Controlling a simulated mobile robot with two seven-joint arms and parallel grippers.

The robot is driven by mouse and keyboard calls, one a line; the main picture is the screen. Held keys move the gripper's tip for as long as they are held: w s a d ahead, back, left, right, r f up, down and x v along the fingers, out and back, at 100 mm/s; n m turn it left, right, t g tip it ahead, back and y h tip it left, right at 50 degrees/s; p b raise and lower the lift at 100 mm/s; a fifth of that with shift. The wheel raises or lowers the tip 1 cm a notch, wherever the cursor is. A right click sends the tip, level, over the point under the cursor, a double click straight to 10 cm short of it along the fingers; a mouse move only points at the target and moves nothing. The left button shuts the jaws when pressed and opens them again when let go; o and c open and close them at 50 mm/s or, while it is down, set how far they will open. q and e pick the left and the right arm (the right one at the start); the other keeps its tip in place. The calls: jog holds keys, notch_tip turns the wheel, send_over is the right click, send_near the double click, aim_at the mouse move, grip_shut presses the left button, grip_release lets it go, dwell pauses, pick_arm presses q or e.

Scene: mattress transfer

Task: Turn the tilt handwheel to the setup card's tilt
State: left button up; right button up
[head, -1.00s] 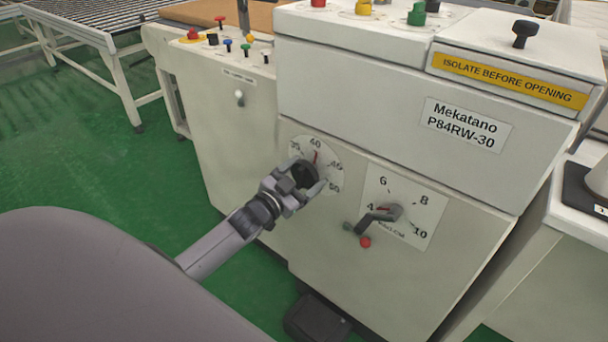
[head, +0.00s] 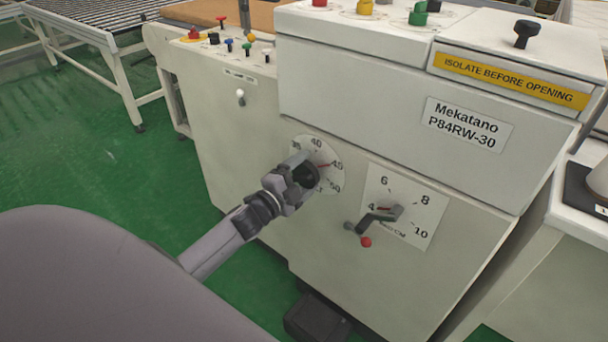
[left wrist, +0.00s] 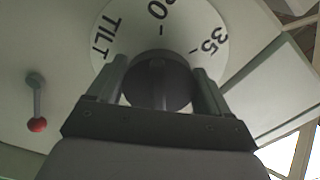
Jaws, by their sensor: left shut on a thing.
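The tilt handwheel (head: 309,175) is a dark round knob on a white dial (head: 314,147) on the machine's front panel. The dial's marks 35, 40, 45 and 50 show. A thin red pointer lies near 45. My left gripper (head: 301,177) is shut on the handwheel and hides part of the dial's left and lower side. In the left wrist view the knob (left wrist: 158,83) sits between the two fingers, with "TILT" and 35 on the dial around it. My right gripper is not in view. I see no readable setup card.
Right of the tilt dial is a second dial (head: 424,192) marked 4 to 10, with a crank (head: 372,219) and red ball (head: 366,242). Coloured buttons (head: 228,43) stand on the panel at the upper left. A roller table (head: 95,20) is at the back left. Green floor lies clear at left.

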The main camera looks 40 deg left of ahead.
aim_at(297, 181)
pick_arm(q)
jog(key=shift+m, duration=0.4)
jog(key=o, duration=1)
jog(key=shift+c, duration=0.2)
jog(key=shift+s, duration=0.15)
jog(key=s, duration=0.5)
jog(key=shift+s+a, duration=0.25)
jog(key=shift+s, duration=0.75)
jog(key=shift+p, duration=0.35)
jog(key=s+d+f+n+g+p, duration=0.2)
jog(key=s+d+n, duration=0.4)
jog(key=s, duration=0.3)
jog(key=s+d+f+n+g+h+p, duration=0.1)
jog(key=s+d+f+n+g+p, duration=0.1)
jog(key=s+d+n+g+p, duration=0.3)
jog(key=s+d+n+p, duration=0.2)
jog(key=s+d, duration=0.2)
jog(key=s, duration=0.1)
jog(key=shift+f+g, duration=0.3)
